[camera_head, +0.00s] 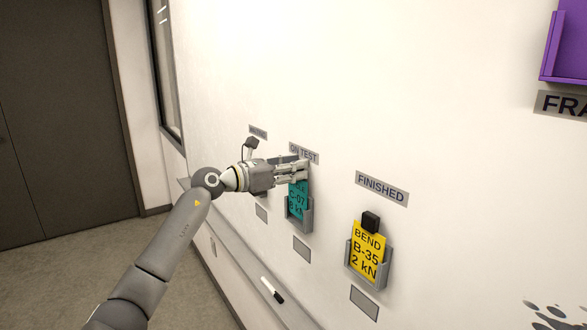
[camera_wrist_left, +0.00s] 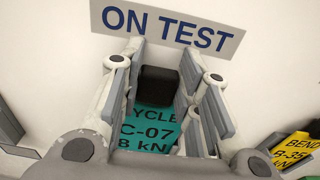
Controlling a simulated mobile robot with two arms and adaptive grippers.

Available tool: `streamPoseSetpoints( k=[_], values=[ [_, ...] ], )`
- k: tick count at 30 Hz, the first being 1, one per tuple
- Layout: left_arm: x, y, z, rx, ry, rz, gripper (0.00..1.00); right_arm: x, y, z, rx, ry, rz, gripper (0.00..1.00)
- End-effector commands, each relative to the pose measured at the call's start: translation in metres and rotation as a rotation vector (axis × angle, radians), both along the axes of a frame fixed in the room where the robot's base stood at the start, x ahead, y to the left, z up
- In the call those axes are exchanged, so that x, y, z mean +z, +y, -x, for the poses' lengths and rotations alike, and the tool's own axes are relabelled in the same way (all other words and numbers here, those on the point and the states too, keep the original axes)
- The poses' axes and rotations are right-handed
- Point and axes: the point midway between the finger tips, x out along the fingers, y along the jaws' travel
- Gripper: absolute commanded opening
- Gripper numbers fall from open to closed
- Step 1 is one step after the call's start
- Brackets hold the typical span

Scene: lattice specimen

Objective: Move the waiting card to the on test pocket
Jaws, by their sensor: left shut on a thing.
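A teal card (camera_head: 297,202) with a black grip block sits at the grey pocket (camera_head: 301,226) under the ON TEST label (camera_head: 304,153). Its lower part is in or right in front of that pocket; I cannot tell how deep. My left gripper (camera_head: 304,170) is at the card's top, its fingers shut on the block. In the left wrist view the black block (camera_wrist_left: 158,88) is between the fingers, with the teal card (camera_wrist_left: 146,128) below it. The WAITING label (camera_head: 258,132) shows at the left; the place under it is mostly hidden by my gripper.
A yellow card (camera_head: 368,245) stands in the pocket (camera_head: 352,264) under the FINISHED label (camera_head: 382,188). A ledge with a marker (camera_head: 272,290) runs along the wall below. A purple holder (camera_head: 565,65) is at the upper right. The wall between is clear.

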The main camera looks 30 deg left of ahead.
Motion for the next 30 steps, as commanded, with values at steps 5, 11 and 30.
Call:
streamPoseSetpoints(
  k=[5, 11, 30],
  values=[
    [-0.007, 0.0, 0.0, 0.0, 0.0, 0.0, 0.1, -0.006, 0.001, 0.0, 0.0, 0.0, -0.002, 0.78],
    [-0.013, 0.0, 0.0, 0.0, 0.0, 0.0, 0.1, -0.011, 0.003, 0.0, -0.001, 0.0, -0.003, 0.78],
    [-0.021, 0.0, 0.0, 0.0, 0.0, 0.0, 0.36, -0.018, 0.002, 0.0, 0.0, 0.0, -0.003, 0.78]
  ],
)
